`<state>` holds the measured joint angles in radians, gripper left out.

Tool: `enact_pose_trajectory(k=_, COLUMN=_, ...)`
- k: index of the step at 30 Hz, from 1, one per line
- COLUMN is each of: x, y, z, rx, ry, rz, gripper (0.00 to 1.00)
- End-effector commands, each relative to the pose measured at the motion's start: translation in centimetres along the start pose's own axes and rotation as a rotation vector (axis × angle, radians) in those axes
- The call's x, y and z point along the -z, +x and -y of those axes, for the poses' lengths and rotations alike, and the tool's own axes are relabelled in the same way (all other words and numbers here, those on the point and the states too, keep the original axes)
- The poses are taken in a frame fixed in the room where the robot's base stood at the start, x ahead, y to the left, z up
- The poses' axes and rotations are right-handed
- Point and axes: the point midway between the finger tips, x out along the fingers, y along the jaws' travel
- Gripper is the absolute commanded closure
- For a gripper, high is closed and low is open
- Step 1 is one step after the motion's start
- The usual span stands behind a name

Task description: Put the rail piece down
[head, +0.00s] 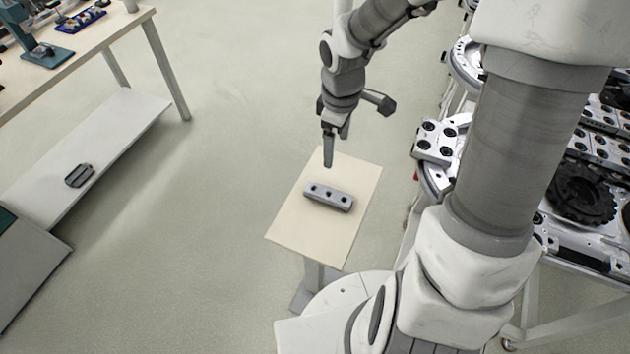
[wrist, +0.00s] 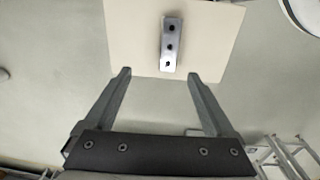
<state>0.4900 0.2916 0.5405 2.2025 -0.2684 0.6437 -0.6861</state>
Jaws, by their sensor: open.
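The rail piece (head: 329,198) is a grey metal bar with three dark holes. It lies flat on a small pale tabletop (head: 307,232) in the head view. In the wrist view the rail piece (wrist: 171,45) lies beyond the fingertips, between their lines, on the same pale top (wrist: 215,42). My gripper (head: 330,160) is above the far part of the small table, apart from the rail piece. In the wrist view my gripper (wrist: 158,75) has its two fingers wide apart with nothing between them.
A workbench (head: 95,38) with a lower shelf (head: 125,125) stands at the left; a small dark part (head: 79,175) lies on the shelf. The ring track (head: 435,180) with metal blocks and dark wheels is at the right. The floor between bench and small table is clear.

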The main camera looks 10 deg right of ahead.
Motion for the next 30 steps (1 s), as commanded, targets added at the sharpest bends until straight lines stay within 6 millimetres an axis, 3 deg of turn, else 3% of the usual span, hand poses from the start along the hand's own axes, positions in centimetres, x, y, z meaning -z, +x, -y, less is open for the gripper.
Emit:
enact_pose_trajectory(k=3, x=0.0, y=-1.1, z=1.1, rx=0.043, ry=-0.01, rz=0.022, gripper=0.1)
enact_pose_trajectory(k=7, x=-0.1, y=-0.4, z=1.5, rx=0.059, ry=-0.015, rz=0.03, gripper=0.1)
enact_pose_trajectory(k=21, x=-0.3, y=9.3, z=2.1, rx=0.059, ry=-0.016, rz=0.03, gripper=0.1)
enact_pose_trajectory(k=30, x=-0.4, y=11.6, z=2.1, rx=0.056, ry=-0.014, rz=0.029, gripper=0.1)
